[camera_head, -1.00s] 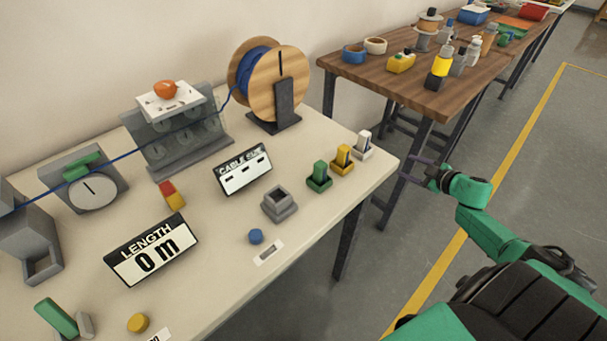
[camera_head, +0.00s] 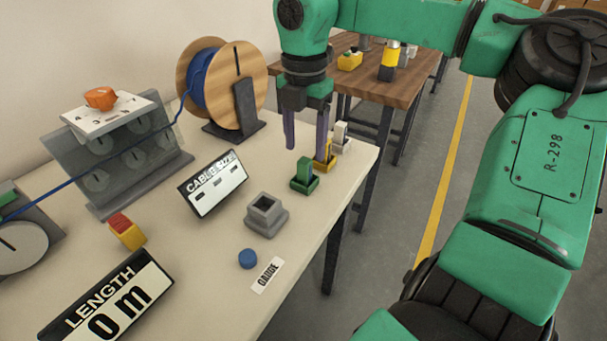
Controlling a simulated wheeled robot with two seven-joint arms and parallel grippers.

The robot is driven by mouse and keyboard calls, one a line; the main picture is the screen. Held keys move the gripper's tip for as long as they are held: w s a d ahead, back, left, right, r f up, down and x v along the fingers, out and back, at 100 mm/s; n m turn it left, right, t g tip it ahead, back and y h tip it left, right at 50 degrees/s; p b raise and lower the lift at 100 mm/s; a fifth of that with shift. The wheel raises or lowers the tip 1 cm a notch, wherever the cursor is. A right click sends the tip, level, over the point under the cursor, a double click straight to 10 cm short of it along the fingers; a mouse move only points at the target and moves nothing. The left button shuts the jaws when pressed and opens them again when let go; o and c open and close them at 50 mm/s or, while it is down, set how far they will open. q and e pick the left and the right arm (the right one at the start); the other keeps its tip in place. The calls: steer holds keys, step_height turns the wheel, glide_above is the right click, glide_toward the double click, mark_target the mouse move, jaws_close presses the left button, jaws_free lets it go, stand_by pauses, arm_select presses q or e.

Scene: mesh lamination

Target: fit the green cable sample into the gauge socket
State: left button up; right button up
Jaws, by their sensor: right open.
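The green cable sample (camera_head: 304,172) stands upright in a small green holder near the right edge of the table. The gauge socket (camera_head: 265,213) is a grey square block with an empty opening, left of and nearer than the sample. My right gripper (camera_head: 306,145) points down with its two dark fingers apart, close above the green and yellow samples. It is open and empty. One finger partly overlaps the yellow sample (camera_head: 325,158); whether they touch I cannot tell. My left gripper is not in view.
A white sample (camera_head: 341,137) stands behind the yellow one. The cable size sign (camera_head: 213,183), blue button (camera_head: 248,259) and gauge label (camera_head: 267,275) surround the socket. A wooden cable spool (camera_head: 238,85) stands behind. The table's right edge is close by.

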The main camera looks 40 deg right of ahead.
mark_target(305, 161)
step_height(305, 161, down, 6)
steer(key=shift+s+r, duration=0.15)
steer(key=shift+r, duration=0.1)
steer(key=shift+f, duration=0.3)
jaws_close()
steer(key=shift+r, duration=0.15)
step_height(305, 161, up, 20)
steer(key=p, duration=0.2)
steer(key=shift+p, duration=0.3)
steer(key=shift+a, duration=0.1)
